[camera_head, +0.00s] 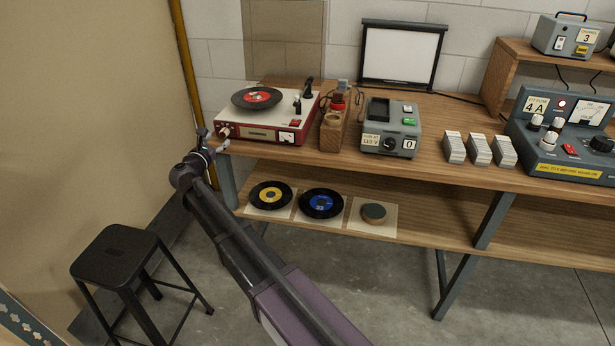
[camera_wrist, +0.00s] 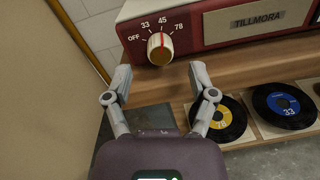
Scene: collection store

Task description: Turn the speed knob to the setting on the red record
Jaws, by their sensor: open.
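The cream speed knob (camera_wrist: 160,48) is on the red front of the record player (camera_wrist: 200,28), whose scale reads OFF, 33, 45, 78. The knob's red mark points up, at about 45. In the head view the knob (camera_head: 224,132) is at the player's front left corner. The record with the red label (camera_head: 258,96) lies on the platter; its number is too small to read. My gripper (camera_wrist: 160,78) is open and empty, its fingers spread below and in front of the knob, apart from it. In the head view my gripper (camera_head: 204,144) is beside the bench's left end.
A wooden holder (camera_head: 334,132) and a grey supply box (camera_head: 389,140) stand right of the player. A black stool (camera_head: 115,252) stands lower left.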

